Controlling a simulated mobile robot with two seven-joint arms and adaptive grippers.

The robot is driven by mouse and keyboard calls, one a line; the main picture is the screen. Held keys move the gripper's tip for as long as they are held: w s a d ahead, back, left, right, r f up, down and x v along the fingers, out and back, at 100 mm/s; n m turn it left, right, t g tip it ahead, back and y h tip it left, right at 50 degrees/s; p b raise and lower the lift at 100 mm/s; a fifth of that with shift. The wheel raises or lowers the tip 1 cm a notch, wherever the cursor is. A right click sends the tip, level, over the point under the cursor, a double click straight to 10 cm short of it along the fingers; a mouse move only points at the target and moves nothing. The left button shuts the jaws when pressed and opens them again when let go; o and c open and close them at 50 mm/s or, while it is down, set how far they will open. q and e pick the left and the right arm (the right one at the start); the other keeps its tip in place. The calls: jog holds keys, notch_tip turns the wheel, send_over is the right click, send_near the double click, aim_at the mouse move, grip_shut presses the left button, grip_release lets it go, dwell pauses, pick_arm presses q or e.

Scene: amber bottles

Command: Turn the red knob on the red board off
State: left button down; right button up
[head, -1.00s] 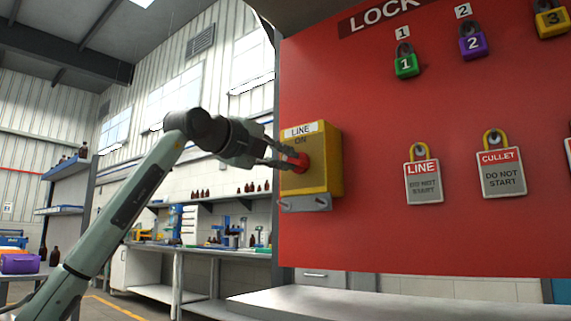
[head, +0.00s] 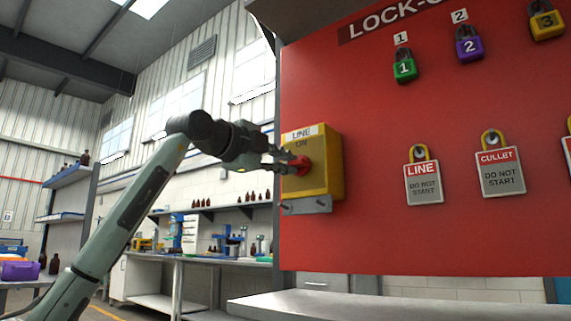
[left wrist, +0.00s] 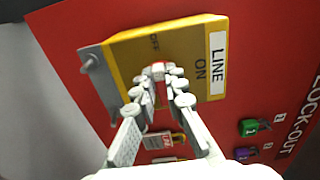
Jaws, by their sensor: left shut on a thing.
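The red knob (head: 303,166) sticks out from the front of a yellow switch box (head: 323,170) labelled LINE, mounted at the left side of the red board (head: 370,235). My left gripper (head: 291,162) is shut on the red knob, coming at it from the left. In the left wrist view both fingers (left wrist: 162,88) close around the knob (left wrist: 157,69). The words ON and OFF show on the box face (left wrist: 185,55) there. The fingers cover much of the knob, so its exact setting is hard to tell. My right gripper is in neither view.
A grey metal bracket (head: 307,205) sits under the box. Numbered padlocks, such as the green one (head: 404,69), and the LINE tag (head: 423,183) and CULLET tag (head: 500,172) hang on the board. A grey ledge (head: 400,307) runs below it.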

pick_arm(q)
jog(key=c, duration=1.6)
grip_release()
jog(key=v, duration=1.2)
jog(key=shift+a, duration=0.1)
